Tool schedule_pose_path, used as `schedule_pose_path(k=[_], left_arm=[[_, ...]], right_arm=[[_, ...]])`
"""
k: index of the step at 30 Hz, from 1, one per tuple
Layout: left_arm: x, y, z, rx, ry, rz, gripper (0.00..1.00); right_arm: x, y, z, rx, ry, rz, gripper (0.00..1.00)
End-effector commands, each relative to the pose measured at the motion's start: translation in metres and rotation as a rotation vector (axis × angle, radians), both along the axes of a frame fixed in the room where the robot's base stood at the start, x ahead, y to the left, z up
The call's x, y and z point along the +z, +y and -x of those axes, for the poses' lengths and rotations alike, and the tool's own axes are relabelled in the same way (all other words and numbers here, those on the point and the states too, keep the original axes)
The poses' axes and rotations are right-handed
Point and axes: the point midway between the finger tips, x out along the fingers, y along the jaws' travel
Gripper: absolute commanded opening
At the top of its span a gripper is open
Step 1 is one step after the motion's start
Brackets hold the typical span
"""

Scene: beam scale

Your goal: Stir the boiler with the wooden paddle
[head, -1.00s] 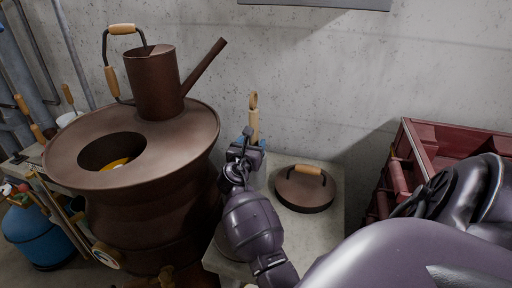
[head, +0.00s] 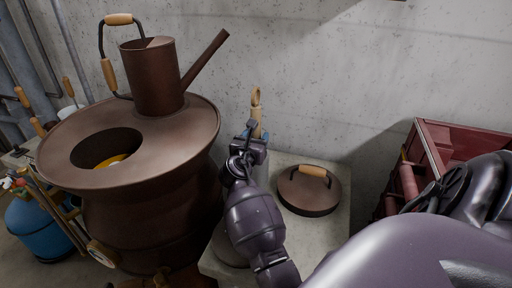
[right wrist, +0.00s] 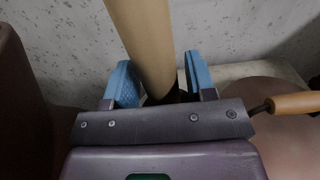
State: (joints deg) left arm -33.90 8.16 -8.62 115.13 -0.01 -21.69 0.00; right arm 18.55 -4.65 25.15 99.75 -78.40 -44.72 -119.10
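The brown boiler (head: 190,150) stands at left, with a round opening (head: 85,150) in its top and something yellow inside. The wooden paddle (head: 256,110) stands upright near the wall, right of the boiler; its lower part is hidden behind my right gripper. My right gripper (head: 256,132) is at the paddle. In the right wrist view, its blue finger pads (right wrist: 160,85) stand on both sides of the paddle's shaft (right wrist: 145,40). A small gap shows at the right pad; contact at the left pad is unclear. My left gripper is not in view.
A brown watering can (head: 152,80) stands on the boiler top. A round lid (head: 308,197) with a wooden handle lies on the pale table (head: 335,235). A red metal box (head: 435,140) is at right, a blue gas bottle (head: 45,232) at lower left. The concrete wall is close behind.

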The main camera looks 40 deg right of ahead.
Motion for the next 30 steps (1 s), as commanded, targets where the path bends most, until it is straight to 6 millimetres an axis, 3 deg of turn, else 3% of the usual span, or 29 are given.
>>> schedule_pose_path(k=[1,9,20,26,30], left_arm=[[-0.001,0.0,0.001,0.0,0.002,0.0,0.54],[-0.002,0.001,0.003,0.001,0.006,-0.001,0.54],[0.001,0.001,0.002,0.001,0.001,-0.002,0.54],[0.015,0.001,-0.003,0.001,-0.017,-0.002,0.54],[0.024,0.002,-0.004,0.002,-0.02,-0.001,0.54]], right_arm=[[0.0,0.0,0.0,0.0,0.0,0.0,0.43],[0.0,0.0,0.0,0.0,0.0,0.0,0.01],[0.006,0.0,0.0,0.0,-0.003,0.001,0.0],[0.038,0.0,0.0,0.0,-0.008,0.002,0.0],[0.074,0.0,0.0,-0.001,-0.009,0.003,0.0]])
